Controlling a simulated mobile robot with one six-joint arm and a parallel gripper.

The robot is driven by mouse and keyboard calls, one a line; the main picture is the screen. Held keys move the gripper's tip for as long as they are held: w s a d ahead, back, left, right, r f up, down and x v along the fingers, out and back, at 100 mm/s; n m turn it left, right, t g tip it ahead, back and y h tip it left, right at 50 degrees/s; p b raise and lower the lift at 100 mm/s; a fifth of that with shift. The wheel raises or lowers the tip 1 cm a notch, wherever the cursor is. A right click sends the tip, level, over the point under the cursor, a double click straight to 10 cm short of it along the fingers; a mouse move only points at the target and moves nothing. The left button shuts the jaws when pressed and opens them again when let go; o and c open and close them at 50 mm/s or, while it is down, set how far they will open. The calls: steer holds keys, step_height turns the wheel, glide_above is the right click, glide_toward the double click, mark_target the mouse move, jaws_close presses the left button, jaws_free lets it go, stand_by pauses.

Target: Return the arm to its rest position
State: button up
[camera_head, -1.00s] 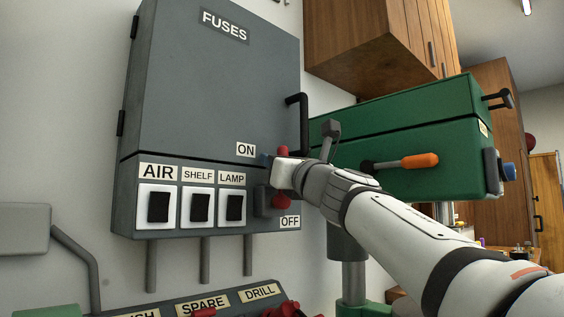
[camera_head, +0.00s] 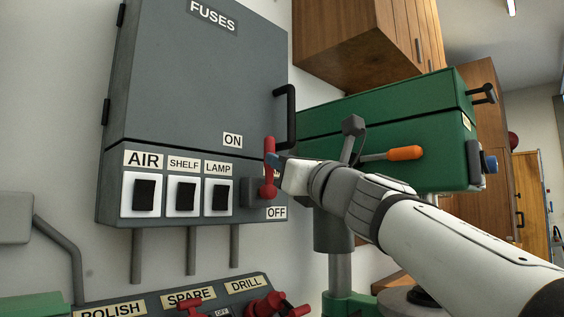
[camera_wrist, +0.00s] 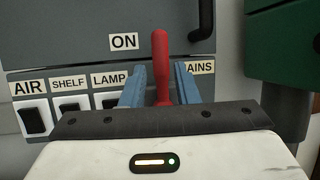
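My gripper (camera_head: 279,160) is in front of the lower right part of the grey fuse box, by the red lever (camera_head: 268,168). In the wrist view, my gripper (camera_wrist: 160,68) has its two blue fingers spread apart. The red lever (camera_wrist: 161,60) stands upright between them in the picture, with a gap on each side. It points up towards the ON label (camera_wrist: 123,41). My arm reaches in from the lower right of the head view. The rest position is not marked in any view.
The grey fuse box (camera_head: 195,90) has a black door handle (camera_head: 289,115) and several black switches. A green drill press (camera_head: 405,115) with an orange-tipped lever (camera_head: 404,153) stands behind my arm. A lower panel (camera_head: 165,300) with red switches is below.

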steer(key=w+d+f+m+g+h+p, duration=0.15)
steer(key=d+f+m+h+p, duration=0.55)
steer(key=m, duration=0.7)
steer(key=w+d+f+m+g+h+p, duration=0.1)
steer(key=d+f+m+g+h+p, duration=0.2)
steer(key=d+f+m+h+p, duration=0.6)
steer(key=s+a+f+m+g+y+p, duration=0.1)
steer(key=s+f+m+g+p, duration=0.5)
steer(key=s+m, duration=0.4)
steer(key=s+a+f+m+g+y+p, duration=0.1)
steer(key=s+f+m+g+p, duration=0.4)
steer(key=s+m, duration=0.5)
step_height(320, 180, down, 2)
steer(key=shift+s+f+g+y+p, duration=0.15)
steer(key=shift+s+g+y+p, duration=0.25)
steer(key=shift+y+p, duration=0.3)
